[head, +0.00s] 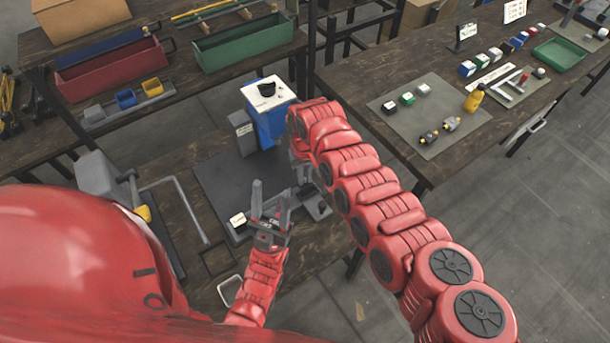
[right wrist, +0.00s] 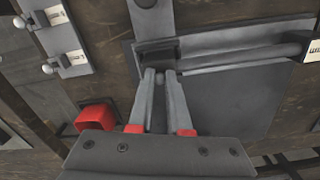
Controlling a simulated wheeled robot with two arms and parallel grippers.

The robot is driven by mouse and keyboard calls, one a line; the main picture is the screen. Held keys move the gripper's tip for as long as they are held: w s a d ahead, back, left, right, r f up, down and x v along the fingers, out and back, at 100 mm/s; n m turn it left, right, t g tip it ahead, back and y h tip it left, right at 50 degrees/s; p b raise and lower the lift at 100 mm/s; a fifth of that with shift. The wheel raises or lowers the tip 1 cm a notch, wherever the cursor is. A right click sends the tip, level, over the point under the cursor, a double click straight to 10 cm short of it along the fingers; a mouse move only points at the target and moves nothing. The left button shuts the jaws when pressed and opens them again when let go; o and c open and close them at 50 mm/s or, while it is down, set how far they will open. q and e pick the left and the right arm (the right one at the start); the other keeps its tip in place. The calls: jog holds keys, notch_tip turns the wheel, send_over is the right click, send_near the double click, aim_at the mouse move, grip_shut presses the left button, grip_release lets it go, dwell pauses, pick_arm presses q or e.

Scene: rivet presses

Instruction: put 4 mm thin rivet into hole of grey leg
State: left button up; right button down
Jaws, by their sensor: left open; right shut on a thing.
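My left gripper (head: 271,190) is open and empty above the dark mat (head: 225,180), fingers pointing up in the head view. The fingertips are at a dark opening of a grey fixture. A long grey bar (right wrist: 240,55), which may be the grey leg, runs right from there. Its hole cannot be made out.
A blue box with a white top (head: 268,105) stands behind the mat. A press-like grey machine (head: 105,180) is on the left. A red bin (right wrist: 95,116) shows in the right wrist view.

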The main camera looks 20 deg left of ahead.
jog(key=c, duration=0.8)
grip_release()
jog(key=shift+f, duration=0.1)
notch_tip(320, 180, up, 10)
jog(key=p, duration=0.7)
notch_tip(320, 180, up, 8)
send_over(305, 179)
jog(key=shift+w+f, duration=0.1)
jog(key=shift+f, duration=0.1)
jog(key=shift+f, duration=0.1)
